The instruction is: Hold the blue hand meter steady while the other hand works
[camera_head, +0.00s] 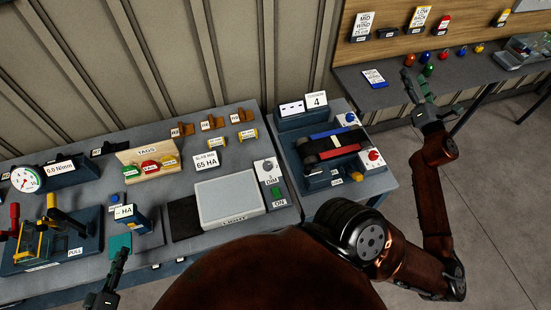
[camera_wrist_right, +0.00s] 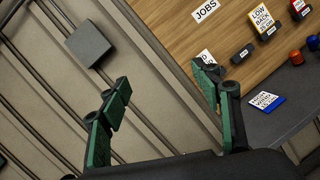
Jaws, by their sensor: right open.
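The blue hand meter (camera_head: 141,221), with a white label reading HA, stands upright on the bench at the left of the head view, beside a green pad. My left gripper (camera_head: 112,276) is at the bottom edge of the head view, in front of the meter and apart from it. It is partly cut off, so its opening cannot be told. My right gripper (camera_head: 418,92) is raised at the right, far from the meter. In the right wrist view it (camera_wrist_right: 165,100) is open, with nothing between its green-padded fingers.
A belt unit (camera_head: 333,150) and a light box (camera_head: 230,199) stand right of the meter. A yellow-handled press (camera_head: 38,243), a dial gauge (camera_head: 26,179) and a tag rack (camera_head: 150,155) stand near it. A shelf (camera_head: 395,97) holds coloured knobs and a blue card (camera_wrist_right: 265,103).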

